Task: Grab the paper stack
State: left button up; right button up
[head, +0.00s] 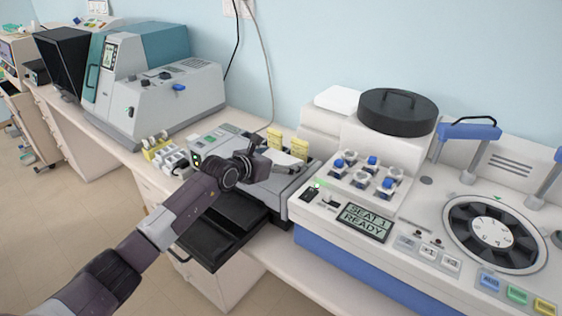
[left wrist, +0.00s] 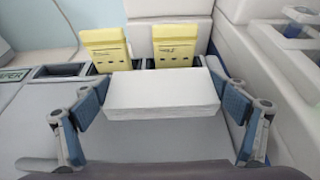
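The white paper stack (left wrist: 162,95) shows in the left wrist view, in front of two yellow cards that stand upright in slots. In that view the fingers of my left gripper (left wrist: 162,88) are spread wide, one on each side of the stack. Their tips are very close to its sides, and I cannot tell whether they press on it. My right gripper is not in view.
The grey device (head: 285,188) has yellow cards (head: 298,149) at its back and a black tray (head: 225,240) at its front. A white machine (head: 335,221) with a screen stands close on the right. A large grey machine (head: 160,100) stands at the back left.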

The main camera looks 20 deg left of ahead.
pick_arm(q)
jog(key=c, duration=0.5)
